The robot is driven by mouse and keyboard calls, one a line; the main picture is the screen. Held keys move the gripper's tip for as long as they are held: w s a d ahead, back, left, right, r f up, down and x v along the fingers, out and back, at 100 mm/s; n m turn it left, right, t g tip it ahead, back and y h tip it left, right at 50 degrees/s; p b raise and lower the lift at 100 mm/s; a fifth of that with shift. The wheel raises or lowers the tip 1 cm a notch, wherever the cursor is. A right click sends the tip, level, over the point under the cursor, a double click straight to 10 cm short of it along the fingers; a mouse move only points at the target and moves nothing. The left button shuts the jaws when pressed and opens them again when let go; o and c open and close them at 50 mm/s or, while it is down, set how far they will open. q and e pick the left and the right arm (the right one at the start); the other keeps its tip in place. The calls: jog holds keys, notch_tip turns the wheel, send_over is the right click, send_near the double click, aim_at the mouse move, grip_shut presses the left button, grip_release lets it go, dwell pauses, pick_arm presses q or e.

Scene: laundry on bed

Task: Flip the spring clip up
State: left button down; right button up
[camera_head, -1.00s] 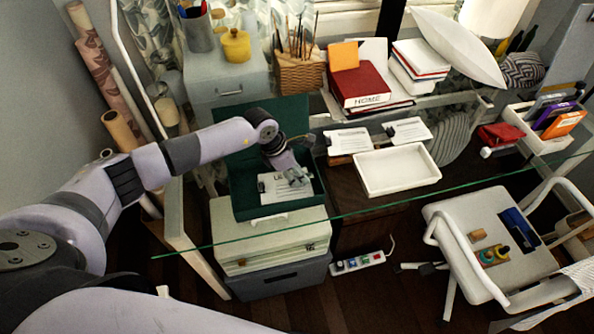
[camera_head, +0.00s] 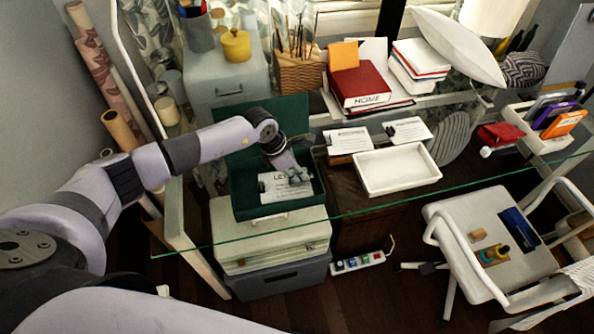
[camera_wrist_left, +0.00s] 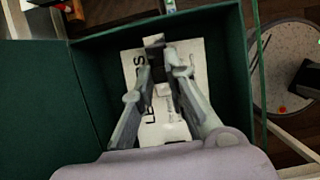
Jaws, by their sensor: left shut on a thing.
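A dark green box file (camera_head: 240,204) stands open on pale boxes under the glass desk, its lid (camera_head: 290,112) raised behind. A white lettered sheet (camera_head: 270,192) lies inside; the lettering is partly covered. My left gripper (camera_head: 298,175) reaches down into the box over the sheet. In the left wrist view its fingers (camera_wrist_left: 163,72) are closed around a small part, seemingly the spring clip (camera_wrist_left: 155,48), which shows dark beyond the tips. The fingers hide much of the clip, so its angle is unclear. My right gripper is out of view.
The glass desk edge (camera_head: 400,203) passes just in front of the box. A white tray (camera_head: 397,171) and two white cards lie to the right. A power strip (camera_head: 358,262) lies on the floor. A chair (camera_head: 490,235) stands at right.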

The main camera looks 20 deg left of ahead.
pick_arm(q)
jog(key=shift+w+r, duration=0.1)
jog(key=shift+r, duration=0.05)
jog(key=shift+d+r+y, duration=0.15)
jog(key=shift+r+y, duration=0.05)
jog(key=shift+y, duration=0.2)
jog(key=shift+w+d+r+g+y+b, duration=0.2)
jog(key=shift+g+y+b, duration=0.2)
jog(key=shift+g+y, duration=0.2)
jog(key=b, duration=0.1)
jog(key=g+y+b, duration=0.1)
jog(key=y, duration=0.1)
jog(key=shift+w+d+r+g+b, duration=0.25)
jog(key=shift+d+g+b, duration=0.05)
jog(key=shift+d+b, duration=0.1)
jog(key=shift+w+d+r+g+y+b, duration=0.15)
jog(key=shift+r+g+y+b, duration=0.3)
jog(key=shift+y+b, duration=0.55)
jog(key=c, duration=1.6)
grip_release()
